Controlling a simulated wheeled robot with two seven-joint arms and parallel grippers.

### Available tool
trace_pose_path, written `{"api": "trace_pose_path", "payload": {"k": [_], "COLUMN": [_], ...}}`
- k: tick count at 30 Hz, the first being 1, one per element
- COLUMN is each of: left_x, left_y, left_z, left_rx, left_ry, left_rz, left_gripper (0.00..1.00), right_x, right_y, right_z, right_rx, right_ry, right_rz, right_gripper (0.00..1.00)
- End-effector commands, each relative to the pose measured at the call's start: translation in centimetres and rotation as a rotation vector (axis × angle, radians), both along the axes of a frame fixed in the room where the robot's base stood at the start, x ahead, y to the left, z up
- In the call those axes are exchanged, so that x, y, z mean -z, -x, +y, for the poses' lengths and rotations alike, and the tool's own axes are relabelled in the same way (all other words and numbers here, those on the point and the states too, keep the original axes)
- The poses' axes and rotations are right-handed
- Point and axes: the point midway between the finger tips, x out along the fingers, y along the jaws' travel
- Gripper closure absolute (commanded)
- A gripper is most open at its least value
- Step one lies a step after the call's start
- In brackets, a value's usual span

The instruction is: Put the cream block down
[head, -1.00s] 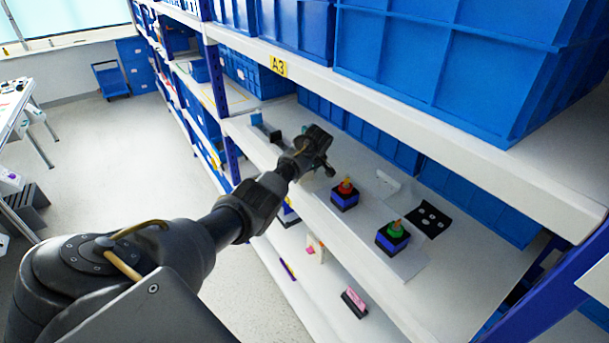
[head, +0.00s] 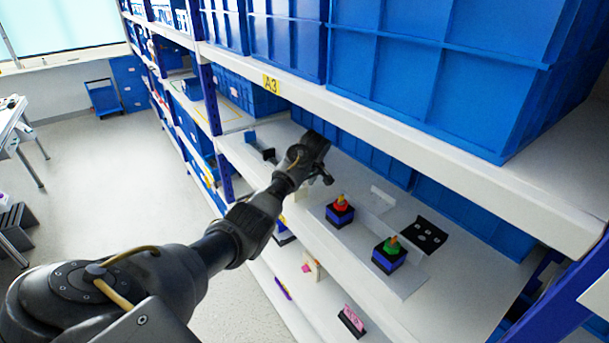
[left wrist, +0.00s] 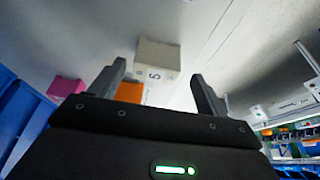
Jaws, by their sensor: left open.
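In the left wrist view a cream block (left wrist: 158,55) with a dark mark on its face sits against the pale shelf surface. It shows in the gap between the two fingers, apart from both. My left gripper (left wrist: 157,88) is open with nothing between its jaws. In the head view my left gripper (head: 318,168) is over the shelf board, under the A3 label. A small pale patch shows just below it, too hidden to identify surely. My right gripper is in neither view.
A pink block (left wrist: 66,88) and an orange block (left wrist: 130,92) lie near the cream one. Red-topped (head: 340,211) and green-topped (head: 389,254) switches stand on the shelf to the right. The upper shelf (head: 400,135) overhangs the gripper; blue bins (head: 370,155) stand behind.

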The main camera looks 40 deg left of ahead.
Motion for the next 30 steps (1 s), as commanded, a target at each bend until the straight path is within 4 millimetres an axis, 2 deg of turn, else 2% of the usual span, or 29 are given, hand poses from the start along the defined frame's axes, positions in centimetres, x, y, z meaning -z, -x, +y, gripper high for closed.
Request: {"api": "trace_pose_path", "payload": {"k": [6, 12, 30], "left_x": [-4.1, -6.3, -6.9], "left_y": [0.3, 0.6, 0.6], "left_z": [-1.6, -2.2, -2.4], "left_rx": [0.003, 0.001, 0.0], "left_ry": [0.0, -0.001, -0.001], "left_rz": [-0.008, -0.008, -0.007], "left_gripper": [0.24, 0.24, 0.24], "right_x": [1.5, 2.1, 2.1], "right_y": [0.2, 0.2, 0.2], "right_z": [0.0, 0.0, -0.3], "right_rx": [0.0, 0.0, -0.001], "right_ry": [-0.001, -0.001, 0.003], "right_rz": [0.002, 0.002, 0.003], "right_gripper": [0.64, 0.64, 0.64]}}
